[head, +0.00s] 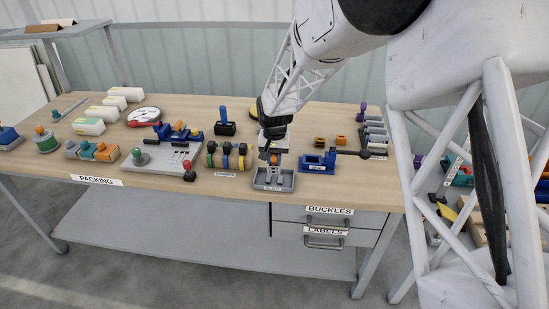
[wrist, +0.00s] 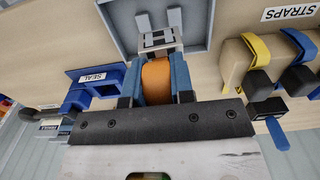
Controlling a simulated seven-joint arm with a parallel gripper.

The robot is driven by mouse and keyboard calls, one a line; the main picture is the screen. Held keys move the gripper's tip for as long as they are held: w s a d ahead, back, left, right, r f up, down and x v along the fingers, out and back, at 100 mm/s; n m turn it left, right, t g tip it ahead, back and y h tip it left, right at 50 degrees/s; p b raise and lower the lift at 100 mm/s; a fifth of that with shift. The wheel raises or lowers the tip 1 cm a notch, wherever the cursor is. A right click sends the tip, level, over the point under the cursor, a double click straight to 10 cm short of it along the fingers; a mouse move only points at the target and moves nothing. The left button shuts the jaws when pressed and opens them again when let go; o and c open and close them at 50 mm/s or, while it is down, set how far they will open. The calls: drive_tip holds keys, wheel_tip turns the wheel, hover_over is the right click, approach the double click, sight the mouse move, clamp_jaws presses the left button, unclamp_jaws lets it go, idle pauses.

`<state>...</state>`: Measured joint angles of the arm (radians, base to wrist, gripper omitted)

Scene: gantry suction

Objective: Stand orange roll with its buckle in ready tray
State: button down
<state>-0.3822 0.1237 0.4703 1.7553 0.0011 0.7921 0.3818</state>
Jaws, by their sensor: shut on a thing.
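My gripper (wrist: 157,85) has its two blue fingers shut on the orange roll (wrist: 157,80). A pale metal buckle (wrist: 159,38) shows just beyond the roll in the wrist view; it seems to touch the roll. Behind it is the grey tray (wrist: 195,55), with its floor and raised rim in view. In the head view, the orange roll (head: 274,159) is a small patch under my gripper (head: 272,153), over the grey tray (head: 260,187). I cannot tell whether the roll or buckle touches the tray floor. The tray's label is too small to read.
A blue station marked SEAL (wrist: 97,77) with a dark handle (head: 352,152) stands right of the tray in the head view. Several coloured straps rolls (head: 226,155) stand on its left, close by. Drawers marked BUCKLES (head: 330,210) and LABELS (head: 325,231) sit below.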

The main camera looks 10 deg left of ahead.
sight(274, 165)
drive_tip(key=shift+f, duration=1.6)
idle(0.4)
drive_tip(key=c, duration=0.9)
unclamp_jaws()
drive_tip(key=shift+r, duration=3.9)
